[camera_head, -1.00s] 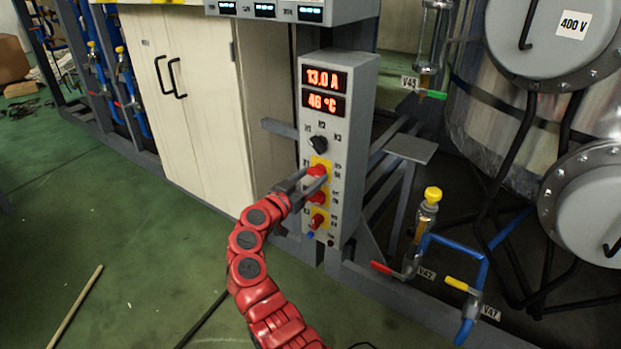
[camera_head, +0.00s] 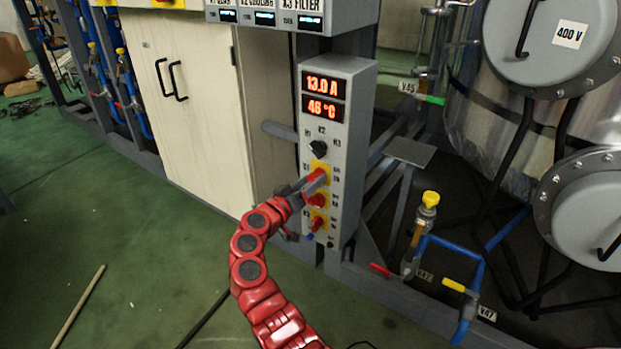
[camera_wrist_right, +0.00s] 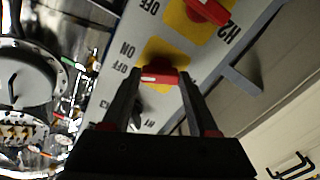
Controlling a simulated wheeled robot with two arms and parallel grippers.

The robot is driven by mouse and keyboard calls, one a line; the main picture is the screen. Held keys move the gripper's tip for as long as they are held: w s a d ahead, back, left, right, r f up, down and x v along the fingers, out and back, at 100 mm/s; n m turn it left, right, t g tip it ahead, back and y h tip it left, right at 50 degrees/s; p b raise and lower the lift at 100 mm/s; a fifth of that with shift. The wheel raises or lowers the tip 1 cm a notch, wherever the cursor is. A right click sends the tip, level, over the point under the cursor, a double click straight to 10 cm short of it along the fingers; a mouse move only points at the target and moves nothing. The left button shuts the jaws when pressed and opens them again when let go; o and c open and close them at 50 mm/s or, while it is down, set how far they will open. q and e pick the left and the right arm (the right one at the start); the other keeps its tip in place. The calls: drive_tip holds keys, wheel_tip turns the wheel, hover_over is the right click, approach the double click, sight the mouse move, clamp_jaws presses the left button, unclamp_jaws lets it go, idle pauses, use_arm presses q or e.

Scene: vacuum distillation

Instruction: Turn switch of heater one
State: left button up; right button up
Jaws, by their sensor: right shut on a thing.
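The grey control box (camera_head: 353,125) carries a column of red switches on yellow plates. The top switch (camera_head: 319,172), heater one's, is in the grip of my right gripper (camera_head: 315,182). In the wrist view, the fingers of my right gripper (camera_wrist_right: 158,82) close on both ends of its red handle (camera_wrist_right: 158,75). Its yellow plate (camera_wrist_right: 165,55) shows behind, with ON and OFF lettering beside it. The second switch (camera_head: 316,201) sits just below the fingers; in the wrist view it is the red H2 handle (camera_wrist_right: 207,10). My left gripper is out of view.
A black selector knob (camera_head: 318,149) sits above the switches, and a third switch (camera_head: 317,224) below. Red displays (camera_head: 323,96) are lit on top. A white cabinet (camera_head: 190,110) stands left and a valve with a yellow cap (camera_head: 430,199) right. Green floor (camera_head: 120,270) is open in front.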

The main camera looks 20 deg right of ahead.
drive_tip(key=n+p, duration=0.1)
drive_tip(key=n, duration=0.1)
drive_tip(key=n+p, duration=0.1)
drive_tip(key=shift+a+r+n, duration=0.1)
drive_tip(key=shift+r+n, duration=0.1)
drive_tip(key=shift+n, duration=0.2)
drive_tip(key=shift+n+p, duration=0.7)
drive_tip(key=shift+n, duration=0.2)
drive_tip(key=n+p, duration=0.2)
drive_tip(key=n, duration=0.1)
drive_tip(key=shift+n, duration=0.3)
drive_tip(key=shift+f+n+p, duration=0.15)
drive_tip(key=shift+n+p, duration=0.8)
drive_tip(key=shift+n, duration=0.85)
drive_tip(key=shift+f, duration=0.1)
drive_tip(key=o, duration=1.4)
